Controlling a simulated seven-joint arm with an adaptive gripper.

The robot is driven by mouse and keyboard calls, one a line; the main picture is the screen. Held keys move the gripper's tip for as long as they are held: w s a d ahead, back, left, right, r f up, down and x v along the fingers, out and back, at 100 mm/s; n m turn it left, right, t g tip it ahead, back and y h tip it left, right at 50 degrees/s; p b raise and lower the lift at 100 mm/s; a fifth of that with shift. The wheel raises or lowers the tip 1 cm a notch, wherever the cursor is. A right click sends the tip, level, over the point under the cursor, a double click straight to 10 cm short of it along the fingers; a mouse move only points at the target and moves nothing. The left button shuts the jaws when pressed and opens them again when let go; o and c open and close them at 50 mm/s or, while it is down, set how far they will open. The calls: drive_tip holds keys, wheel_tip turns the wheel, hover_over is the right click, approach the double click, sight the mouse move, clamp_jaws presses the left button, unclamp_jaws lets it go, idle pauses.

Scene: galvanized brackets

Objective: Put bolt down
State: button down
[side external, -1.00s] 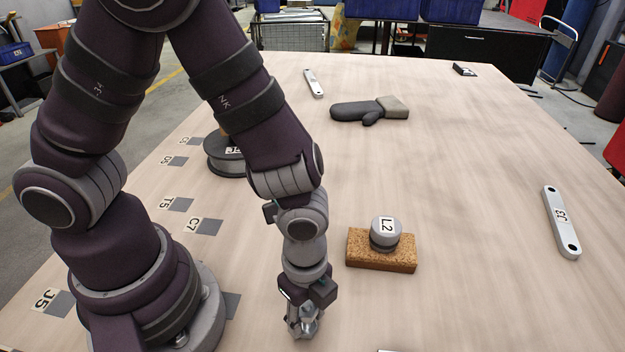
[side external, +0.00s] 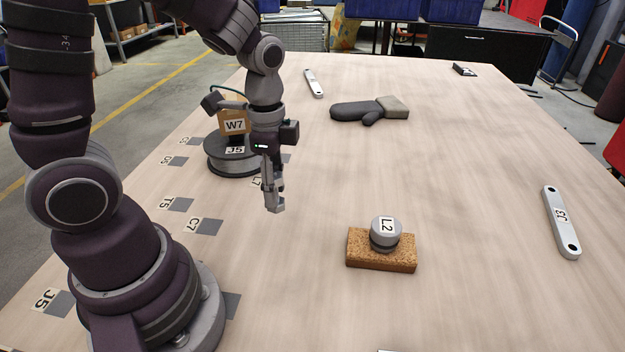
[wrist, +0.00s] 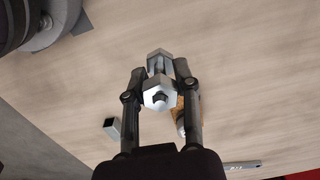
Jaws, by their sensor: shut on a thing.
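My gripper (side external: 274,205) is in the air above the table, left of the middle and a little in front of the round dark stand. The wrist view shows my gripper (wrist: 157,82) shut on a silver bolt (wrist: 158,94) with a hexagonal head, held between the two fingers. In the side view the bolt is too small and too much covered by the fingers to make out clearly.
A cork block (side external: 365,262) bears a grey round piece marked L2 (side external: 385,238). The round dark stand J5 (side external: 225,163) carries box W7 (side external: 235,122). A dark mitt (side external: 352,112), bracket J3 (side external: 562,225) and another bracket (side external: 314,84) lie apart. The table's middle is clear.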

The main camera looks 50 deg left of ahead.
drive_tip(key=s+a+f+n, duration=0.1)
drive_tip(key=s+a+n, duration=0.4)
drive_tip(key=a, duration=0.3)
drive_tip(key=s+a+n, duration=0.4)
drive_tip(key=s+a, duration=0.1)
drive_tip(key=a, duration=0.4)
drive_tip(key=f, duration=0.7)
drive_tip(key=shift+s+f, duration=0.3)
drive_tip(key=shift+f, duration=0.15)
drive_tip(key=shift+f, duration=0.1)
drive_tip(key=c, duration=0.8)
unclamp_jaws()
